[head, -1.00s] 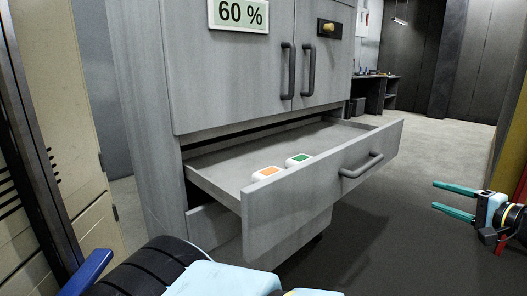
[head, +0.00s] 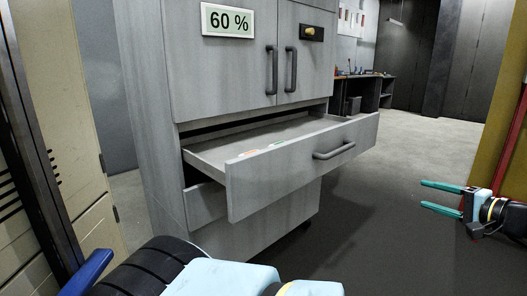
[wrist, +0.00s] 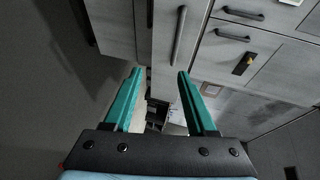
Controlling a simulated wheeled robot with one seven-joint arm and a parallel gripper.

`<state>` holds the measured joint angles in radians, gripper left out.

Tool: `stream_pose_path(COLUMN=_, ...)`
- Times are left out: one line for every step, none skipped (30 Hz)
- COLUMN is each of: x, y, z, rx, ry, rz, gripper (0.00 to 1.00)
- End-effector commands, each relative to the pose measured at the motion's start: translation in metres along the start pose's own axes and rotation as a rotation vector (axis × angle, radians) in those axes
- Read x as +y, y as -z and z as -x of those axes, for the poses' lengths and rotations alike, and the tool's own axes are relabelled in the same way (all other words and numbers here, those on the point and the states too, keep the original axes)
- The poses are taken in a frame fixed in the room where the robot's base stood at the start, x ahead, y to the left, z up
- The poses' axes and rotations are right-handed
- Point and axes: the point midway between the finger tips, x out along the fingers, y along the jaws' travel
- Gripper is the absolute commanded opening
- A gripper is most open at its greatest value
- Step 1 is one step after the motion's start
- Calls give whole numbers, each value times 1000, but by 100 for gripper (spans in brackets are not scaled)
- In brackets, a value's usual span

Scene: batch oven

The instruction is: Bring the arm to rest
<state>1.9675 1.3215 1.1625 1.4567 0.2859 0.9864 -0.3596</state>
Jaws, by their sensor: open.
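My gripper (head: 442,196) is at the right of the head view, out in free air to the right of the open drawer. Its two green fingers are apart with nothing between them. In the wrist view my gripper (wrist: 155,85) is also open and empty, with grey cabinet fronts and handles beyond the fingertips. My arm shows at the bottom of the head view and at its right edge.
A grey cabinet (head: 150,120) has its drawer (head: 300,168) pulled out. An orange-marked and a green-marked item barely show inside. A 60 % display (head: 228,20) is on the cabinet. A workbench (head: 365,92) stands behind. Floor between drawer and gripper is clear.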

Motion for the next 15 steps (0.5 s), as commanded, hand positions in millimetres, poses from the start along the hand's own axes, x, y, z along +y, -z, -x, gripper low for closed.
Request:
stream_pose_path(x=-1, y=-3, z=-7, rx=-14, ry=-14, rz=0, gripper=57)
stream_pose_path(x=-1, y=-5, z=-11, rx=-22, ry=-21, rz=0, gripper=57)
stream_pose_path(x=-2, y=-8, z=-17, rx=-34, ry=-32, rz=0, gripper=57)
stream_pose_path(x=-2, y=-10, z=-23, rx=-46, ry=-41, rz=0, gripper=57)
stream_pose_path(x=-3, y=-13, z=-28, rx=-56, ry=-50, rz=0, gripper=57)
stream_pose_path(x=-4, y=-17, z=-36, rx=-72, ry=-63, rz=1, gripper=57)
stream_pose_path(x=-4, y=-21, z=-43, rx=-87, ry=-75, rz=2, gripper=57)
stream_pose_path(x=-5, y=-24, z=-49, rx=-99, ry=-87, rz=2, gripper=57)
stream_pose_path(x=-6, y=-30, z=-59, rx=-122, ry=-106, rz=3, gripper=57)
stream_pose_path(x=-6, y=-35, z=-66, rx=-138, ry=-120, rz=5, gripper=57)
stream_pose_path(x=-7, y=-41, z=-76, rx=-158, ry=-138, rz=7, gripper=57)
stream_pose_path(x=-8, y=-48, z=-86, rx=-182, ry=-161, rz=10, gripper=57)
stream_pose_path(x=-8, y=-55, z=-95, rx=-202, ry=-181, rz=14, gripper=57)
stream_pose_path(x=-9, y=-63, z=-105, rx=-225, ry=-202, rz=17, gripper=57)
stream_pose_path(x=-10, y=-74, z=-117, rx=-257, ry=-233, rz=23, gripper=57)
